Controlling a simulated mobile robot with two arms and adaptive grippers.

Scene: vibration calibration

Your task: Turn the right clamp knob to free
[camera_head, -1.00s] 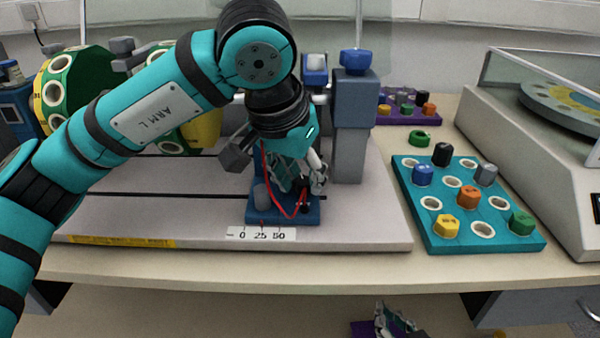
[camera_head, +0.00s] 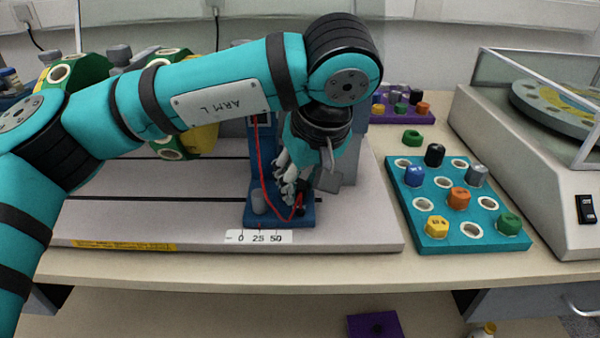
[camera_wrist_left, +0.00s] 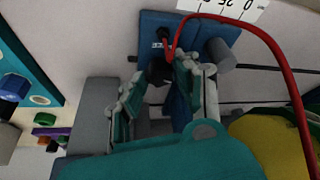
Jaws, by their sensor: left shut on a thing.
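The blue carriage (camera_head: 281,217) stands on the grey rail bed behind the 0-25-50 scale. A grey knob (camera_head: 258,203) stands free on its left side. A dark knob (camera_wrist_left: 158,71) on the other side is partly hidden between the fingers of my left gripper (camera_head: 290,190). The left gripper comes down from above and is shut on this dark knob. In the left wrist view the fingers (camera_wrist_left: 157,78) lie on both sides of it, and the grey knob (camera_wrist_left: 220,54) is apart from them. My right gripper is not in view.
A red cable (camera_head: 263,172) loops down to a black plug close by the fingers. A grey block (camera_head: 352,160) stands just right of the gripper. A teal tray (camera_head: 425,235) with coloured knobs and a balance-like machine (camera_head: 520,150) stand to the right.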

